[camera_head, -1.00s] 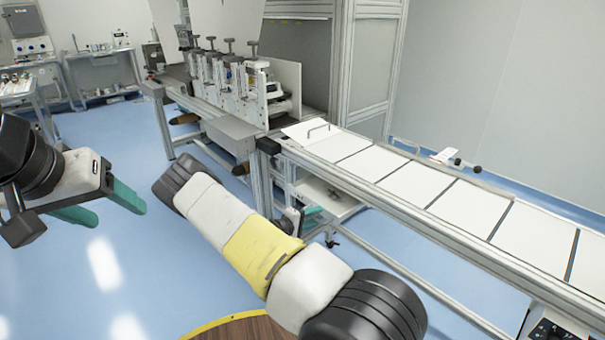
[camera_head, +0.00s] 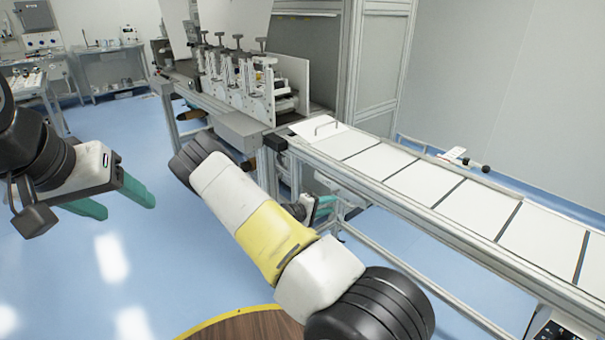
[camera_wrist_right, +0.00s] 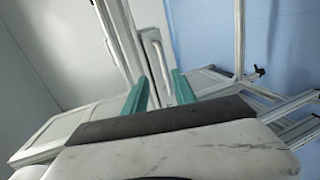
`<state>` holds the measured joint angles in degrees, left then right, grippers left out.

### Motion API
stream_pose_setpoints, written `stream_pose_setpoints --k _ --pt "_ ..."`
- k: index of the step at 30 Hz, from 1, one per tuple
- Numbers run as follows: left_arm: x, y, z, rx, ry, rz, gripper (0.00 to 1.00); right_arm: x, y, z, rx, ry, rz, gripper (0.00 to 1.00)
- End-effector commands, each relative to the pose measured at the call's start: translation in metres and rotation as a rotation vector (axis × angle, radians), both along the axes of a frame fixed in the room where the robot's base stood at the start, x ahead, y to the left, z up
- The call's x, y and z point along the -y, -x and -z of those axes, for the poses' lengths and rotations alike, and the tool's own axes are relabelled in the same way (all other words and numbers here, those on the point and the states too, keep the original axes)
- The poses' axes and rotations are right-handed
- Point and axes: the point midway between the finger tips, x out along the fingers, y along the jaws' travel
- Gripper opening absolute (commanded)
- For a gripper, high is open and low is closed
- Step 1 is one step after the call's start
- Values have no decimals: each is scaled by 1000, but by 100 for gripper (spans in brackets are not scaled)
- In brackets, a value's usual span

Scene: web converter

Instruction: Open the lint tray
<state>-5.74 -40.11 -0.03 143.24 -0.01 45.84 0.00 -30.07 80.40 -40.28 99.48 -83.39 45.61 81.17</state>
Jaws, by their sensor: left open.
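My right gripper (camera_wrist_right: 161,78) has its two teal fingers apart. In the right wrist view, a white bar handle (camera_wrist_right: 158,55) on a pale panel shows between and beyond the fingertips; I cannot tell whether they touch it. I cannot tell for sure that this panel is the lint tray. In the head view, my right gripper (camera_head: 325,207) is low under the conveyor's near end, partly hidden by my right arm. My left gripper (camera_head: 122,202) is open and empty over the blue floor at the left.
Benches stand at the back left. The blue floor (camera_head: 130,170) at the left is clear.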

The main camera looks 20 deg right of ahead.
Motion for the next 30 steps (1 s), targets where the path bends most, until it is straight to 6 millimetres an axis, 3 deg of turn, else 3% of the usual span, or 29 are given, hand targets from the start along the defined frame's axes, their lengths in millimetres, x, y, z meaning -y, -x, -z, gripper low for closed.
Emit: stream_pose_setpoints --k 13,30 --pt "0 0 0 0 0 0 62 1 43 -51 11 -221 225 33" --pt "0 0 0 0 0 0 62 -27 94 -111 5 -543 392 33"
